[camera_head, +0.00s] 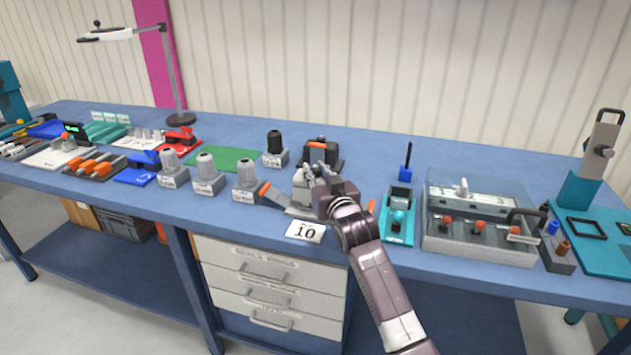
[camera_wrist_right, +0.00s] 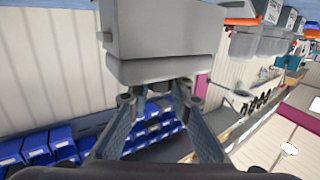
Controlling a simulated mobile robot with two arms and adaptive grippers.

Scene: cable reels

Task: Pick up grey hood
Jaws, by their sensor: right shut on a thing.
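My right gripper (camera_head: 316,172) is over the middle of the blue bench, its arm coming in from the lower right. In the right wrist view, its two fingers (camera_wrist_right: 158,105) are closed on the lower part of a grey, block-shaped hood (camera_wrist_right: 160,40). The top of the hood is cut off by the frame edge. In the head view, a light grey body (camera_head: 302,190) shows just left of the fingers; the gripper partly covers this spot, and I cannot tell whether it is the hood. My left gripper is not in view.
A dark device with orange parts (camera_head: 320,152) stands just behind the gripper. Several grey connector holders (camera_head: 206,182) stand to the left, near a green mat (camera_head: 228,157). A "10" card (camera_head: 305,232) lies at the front edge. A clear-covered box (camera_head: 480,225) stands to the right.

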